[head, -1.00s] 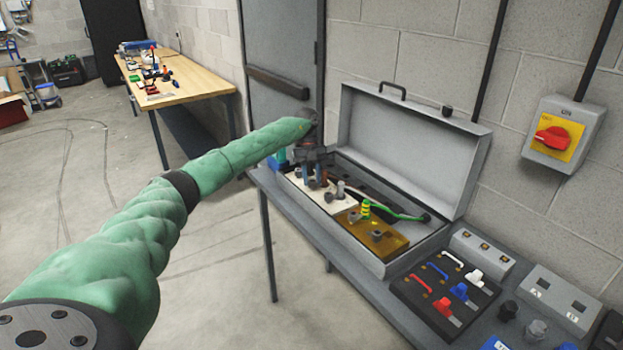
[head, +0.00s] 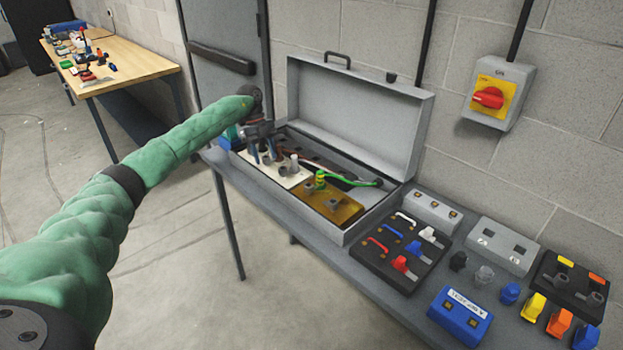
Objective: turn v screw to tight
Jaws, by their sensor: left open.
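An open grey metal box (head: 352,236) stands on the grey bench with its lid up. Inside it is a cream board (head: 290,183) with small grey screw posts (head: 282,168) and a brown transparent plate (head: 345,208) with another post. I cannot tell which post is the V screw; no lettering is readable there. My left gripper (head: 266,159) is open, over the left end of the cream board beside the posts. It hides part of the board, and I cannot tell whether it touches a post. My right gripper is not in view.
A green-yellow wire (head: 350,182) runs inside the box. Right of it are a black panel with coloured plugs (head: 400,250), grey socket boxes (head: 503,246) and a blue box (head: 460,316). A red rotary switch (head: 487,98) is on the wall. A wooden table (head: 130,68) stands far left.

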